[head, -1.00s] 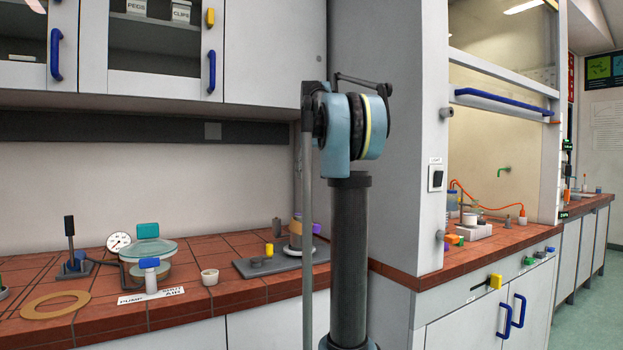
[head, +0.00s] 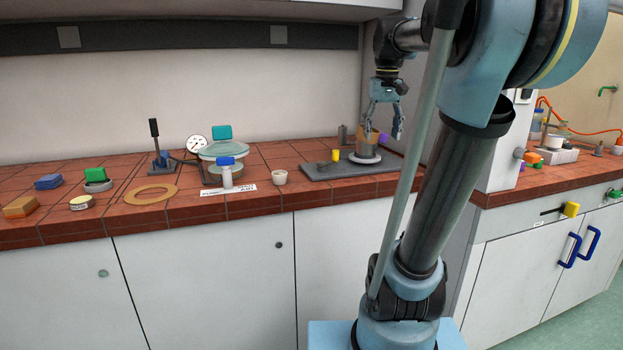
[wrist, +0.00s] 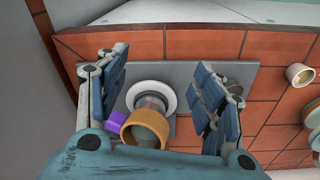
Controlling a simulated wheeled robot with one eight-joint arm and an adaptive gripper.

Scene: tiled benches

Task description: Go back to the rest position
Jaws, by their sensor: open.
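My gripper (head: 384,128) is open and empty in the head view. It points down just above a small apparatus on the right part of the tiled bench. The apparatus has a tan collar (head: 366,138) with a purple knob (head: 384,139) and a white round base (head: 364,159). In the wrist view, my gripper (wrist: 165,78) has its fingers spread wide. The tan collar (wrist: 147,133), purple knob (wrist: 116,120) and white base (wrist: 136,88) show between and below the fingers, with no clear contact. My arm hides part of the bench's right end.
The grey plate (head: 330,171) under the apparatus holds a small yellow piece (head: 335,155). A white cup (head: 279,177), a glass-lidded vessel (head: 222,150), a gauge (head: 196,144) and a tan ring (head: 150,194) stand left. A pale wall panel rises close right of my gripper.

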